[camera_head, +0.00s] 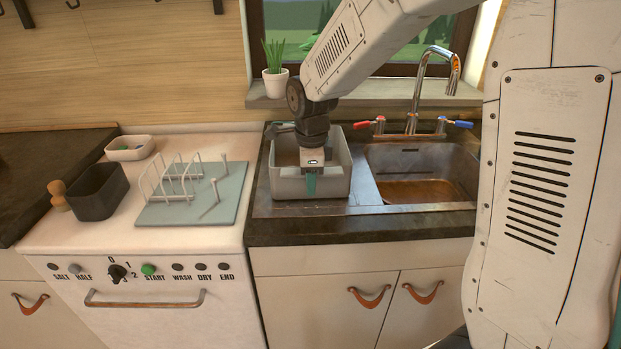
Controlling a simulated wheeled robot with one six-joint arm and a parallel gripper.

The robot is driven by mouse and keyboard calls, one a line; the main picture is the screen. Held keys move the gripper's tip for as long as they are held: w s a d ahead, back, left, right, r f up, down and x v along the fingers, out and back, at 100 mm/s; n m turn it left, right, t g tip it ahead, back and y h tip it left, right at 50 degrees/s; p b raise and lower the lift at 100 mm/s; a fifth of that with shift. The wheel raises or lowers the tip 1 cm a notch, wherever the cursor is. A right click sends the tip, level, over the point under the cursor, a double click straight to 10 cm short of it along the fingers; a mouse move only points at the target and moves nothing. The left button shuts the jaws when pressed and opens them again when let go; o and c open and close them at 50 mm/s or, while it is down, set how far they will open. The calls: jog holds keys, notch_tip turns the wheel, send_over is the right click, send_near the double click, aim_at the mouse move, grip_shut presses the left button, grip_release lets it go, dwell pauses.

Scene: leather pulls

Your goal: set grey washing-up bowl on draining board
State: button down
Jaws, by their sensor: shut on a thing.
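The grey washing-up bowl (331,184) is a rectangular tub left of the sink. It is upright over the metal draining board (364,186), and I cannot tell whether its base touches the board. My gripper (311,184) is at the bowl's front wall, shut on its rim, with a teal finger showing on the outside. My wrist and forearm hide part of the bowl's inside and back wall.
The sink basin (423,176) with its tap (431,80) and red and blue handles is right of the bowl. To the left, a white dishwasher top carries a dish rack (185,177) on a mat, a dark container (97,191) and a white tray (130,148). A potted plant (275,78) stands on the windowsill.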

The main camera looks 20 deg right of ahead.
jog(key=shift+f, duration=0.15)
jog(key=c, duration=1)
grip_release()
jog(key=r, duration=0.8)
jog(key=s+r, duration=0.1)
jog(key=r, duration=0.3)
jog(key=shift+r, duration=0.2)
jog(key=shift+s+d+f+n, duration=0.1)
jog(key=shift+s+d+n, duration=0.65)
jog(key=shift+s+n, duration=3.45)
jog(key=shift+s+d+f+n, duration=0.1)
jog(key=shift+s+d+n, duration=0.6)
jog(key=shift+s+n, duration=3.45)
jog(key=shift+s+d+f+n, duration=0.1)
jog(key=shift+s+d+n, duration=0.65)
jog(key=shift+s+n, duration=3.45)
jog(key=s+m, duration=0.3)
jog(key=shift+s+m, duration=0.2)
jog(key=shift+m, duration=0.05)
